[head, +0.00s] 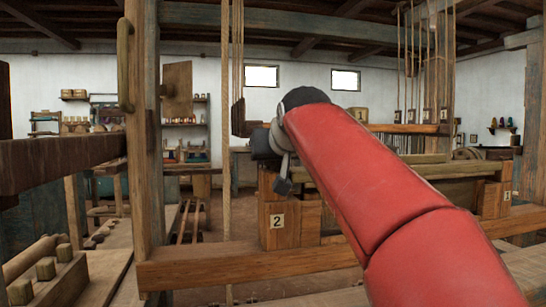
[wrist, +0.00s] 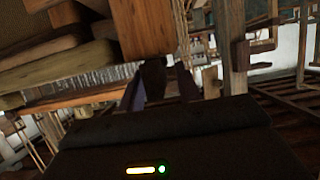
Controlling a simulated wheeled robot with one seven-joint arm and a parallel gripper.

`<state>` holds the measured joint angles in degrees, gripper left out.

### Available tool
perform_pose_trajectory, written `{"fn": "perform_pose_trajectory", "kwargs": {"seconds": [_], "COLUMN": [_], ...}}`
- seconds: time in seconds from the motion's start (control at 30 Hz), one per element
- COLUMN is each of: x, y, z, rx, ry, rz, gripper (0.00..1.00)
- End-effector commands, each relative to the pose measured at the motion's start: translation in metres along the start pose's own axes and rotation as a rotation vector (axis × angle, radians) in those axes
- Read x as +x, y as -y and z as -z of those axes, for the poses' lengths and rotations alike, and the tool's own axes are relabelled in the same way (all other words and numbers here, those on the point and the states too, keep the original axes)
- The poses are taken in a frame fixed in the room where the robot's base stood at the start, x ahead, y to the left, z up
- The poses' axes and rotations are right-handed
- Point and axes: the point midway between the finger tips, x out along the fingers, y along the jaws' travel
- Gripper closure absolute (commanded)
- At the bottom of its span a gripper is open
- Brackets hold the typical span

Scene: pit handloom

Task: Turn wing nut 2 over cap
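The wooden block with the label 2 (head: 277,221) stands on the loom beam in the head view, just below the end of my arm. My gripper (wrist: 160,84) shows in the wrist view with its two fingers apart, pointing at a wooden block (wrist: 143,28). A small dark piece (wrist: 154,76) shows between or just beyond the fingers; I cannot tell whether it is wing nut 2 or whether the fingers touch it. I cannot make out the wing nut or the cap clearly in the head view, where my red arm covers part of the loom.
A wooden post (head: 142,150) and a long front beam (head: 245,267) of the loom stand close by. Ropes (head: 232,60) hang left of my arm. A wooden tray with rollers (head: 45,280) lies lower left.

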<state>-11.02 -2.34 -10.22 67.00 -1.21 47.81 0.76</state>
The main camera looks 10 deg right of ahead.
Motion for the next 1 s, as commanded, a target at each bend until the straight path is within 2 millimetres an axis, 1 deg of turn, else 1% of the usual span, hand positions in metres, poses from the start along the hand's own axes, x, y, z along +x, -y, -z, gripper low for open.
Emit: {"fn": "perform_pose_trajectory", "kwargs": {"seconds": [0.17,0.27,0.43,0.77,1.0], "x": [0.0002,0.0001,0.0000,0.0001,0.0009], "y": [0.0000,0.0001,0.0000,0.0009,0.0030], "z": [0.0000,0.0000,0.0000,-0.0002,-0.0006], "rx": [0.000,0.000,0.000,0.007,0.052], "ry": [0.000,0.000,0.000,0.000,0.000], "rz": [0.000,0.000,0.000,-0.022,-0.131], "gripper": [0.66,0.77,0.99,1.00,1.00]}}
